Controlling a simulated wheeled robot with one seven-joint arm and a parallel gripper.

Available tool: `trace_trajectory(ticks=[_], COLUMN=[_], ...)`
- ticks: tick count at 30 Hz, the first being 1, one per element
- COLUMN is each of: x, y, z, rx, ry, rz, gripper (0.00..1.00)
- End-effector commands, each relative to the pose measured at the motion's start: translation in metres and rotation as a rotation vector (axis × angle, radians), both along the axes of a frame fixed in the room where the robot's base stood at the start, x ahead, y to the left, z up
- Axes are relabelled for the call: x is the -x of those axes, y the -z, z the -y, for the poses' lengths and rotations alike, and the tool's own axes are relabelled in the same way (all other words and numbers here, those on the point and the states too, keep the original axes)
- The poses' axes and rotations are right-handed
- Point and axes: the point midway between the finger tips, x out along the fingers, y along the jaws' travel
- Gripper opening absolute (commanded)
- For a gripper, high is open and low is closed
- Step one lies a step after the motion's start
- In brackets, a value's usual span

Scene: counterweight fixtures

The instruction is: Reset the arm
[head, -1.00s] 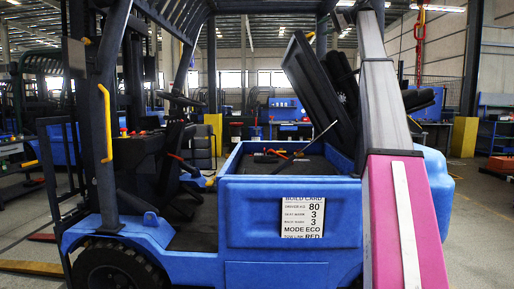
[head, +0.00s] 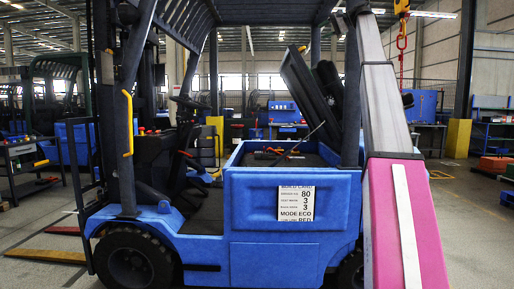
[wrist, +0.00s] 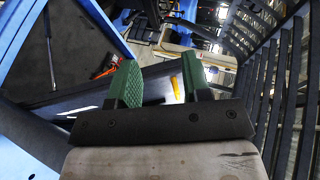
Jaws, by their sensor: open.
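My gripper (wrist: 160,88) shows in the wrist view with its two green-padded fingers spread apart and nothing between them. In the head view my grey and pink arm (head: 405,215) rises along the right side, and its gripper end is out of that picture. A blue forklift (head: 285,210) stands in front of me with its compartment lid (head: 312,85) raised. A white build card (head: 296,210) is on its blue side panel.
The forklift's dark roof bars (wrist: 290,85) run close on the right of the wrist view. A yellow post (head: 458,138) and benches stand at the back right. Open floor (head: 470,230) lies right of the forklift.

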Motion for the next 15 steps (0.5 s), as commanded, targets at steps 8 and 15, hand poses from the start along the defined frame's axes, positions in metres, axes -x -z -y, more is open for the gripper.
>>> trace_trajectory(ticks=[8, 15], x=[-0.01, -0.022], y=[0.037, 0.089], z=[-0.002, -0.006], rx=[0.013, 0.035], ry=[0.013, 0.032], rz=[-0.014, -0.034], gripper=[0.44, 0.44])
